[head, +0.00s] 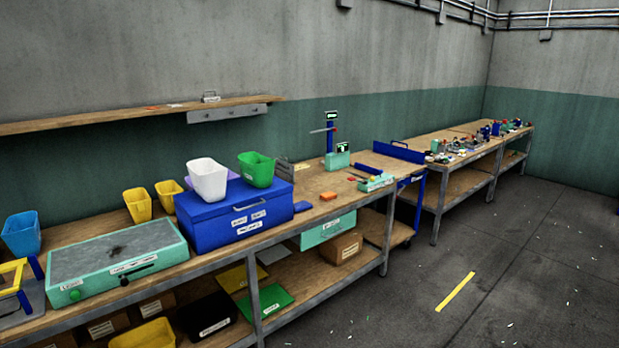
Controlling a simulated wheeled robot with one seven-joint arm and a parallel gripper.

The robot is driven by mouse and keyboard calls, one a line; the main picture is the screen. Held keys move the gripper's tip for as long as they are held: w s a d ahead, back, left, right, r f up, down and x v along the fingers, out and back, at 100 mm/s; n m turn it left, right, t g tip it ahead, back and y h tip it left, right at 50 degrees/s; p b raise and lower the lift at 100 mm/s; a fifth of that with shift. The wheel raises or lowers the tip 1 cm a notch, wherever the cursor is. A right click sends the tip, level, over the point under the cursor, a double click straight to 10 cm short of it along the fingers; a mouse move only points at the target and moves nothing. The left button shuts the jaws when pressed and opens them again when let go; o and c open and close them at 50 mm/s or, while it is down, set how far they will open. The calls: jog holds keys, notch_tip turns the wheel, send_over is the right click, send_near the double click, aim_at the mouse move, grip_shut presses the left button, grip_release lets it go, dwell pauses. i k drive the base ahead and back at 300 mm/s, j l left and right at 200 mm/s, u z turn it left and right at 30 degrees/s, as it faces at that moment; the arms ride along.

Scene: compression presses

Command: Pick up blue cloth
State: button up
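No blue cloth can be made out for certain. A small dark blue flat piece (302,207) lies on the workbench (345,192), just right of the large blue box; it may be the cloth, but it is too small to tell. Another dark blue piece (367,169) lies farther along the bench, beside a green tray; I cannot tell what it is. My gripper is not in view.
The blue box (205,237) carries a white bin (207,181) and a green bin (256,171). A green-sided flat unit (118,262) stands left of it. An orange block (328,197) lies nearby. The floor (520,270) at right is mostly clear.

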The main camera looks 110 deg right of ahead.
aim_at(304, 205)
jog(key=z, duration=3.4)
